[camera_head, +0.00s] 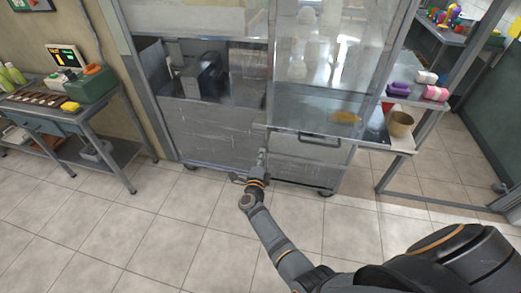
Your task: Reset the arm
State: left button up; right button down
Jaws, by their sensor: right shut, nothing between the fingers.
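My right arm comes in from the bottom right and reaches to the front of the metal press cabinet (215,130). My right gripper (261,158) is shut and empty at the cabinet's lower front, just left of a drawer with a dark handle (305,138). I cannot tell whether it touches the cabinet. My left gripper is not in view.
A side table (120,160) with a green scale (88,85) stands at the left. The tiled floor (130,230) in front is clear.

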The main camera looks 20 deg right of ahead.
jog(key=s+a+f+n+g+y, duration=0.1)
jog(key=s+f+n+g+y, duration=0.15)
jog(key=s+f+n, duration=0.55)
jog(key=s+a+f+n+g+y, duration=0.1)
jog(key=s+f+n+y, duration=0.25)
jog(key=f, duration=0.75)
jog(key=s+a+f+n+g+y, duration=0.1)
jog(key=s+a+f+n+y, duration=0.15)
jog(key=s+f+n, duration=0.55)
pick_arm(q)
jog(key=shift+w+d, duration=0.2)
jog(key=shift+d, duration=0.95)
pick_arm(e)
jog(key=s+d+f+n+g, duration=0.1)
jog(key=s+f, duration=0.4)
jog(key=s, duration=0.5)
jog(key=s+d+f+n+g, duration=0.2)
jog(key=s+d+f+g, duration=0.2)
jog(key=s, duration=0.7)
jog(key=s+d+f+n+g, duration=0.2)
jog(key=s+f+g, duration=0.2)
jog(key=s, duration=0.7)
notch_tip(320, 180, down, 2)
jog(key=shift+d+f, duration=0.1)
jog(key=shift+d, duration=0.05)
jog(key=shift+s+n+g, duration=0.1)
jog(key=shift+n+g, duration=0.15)
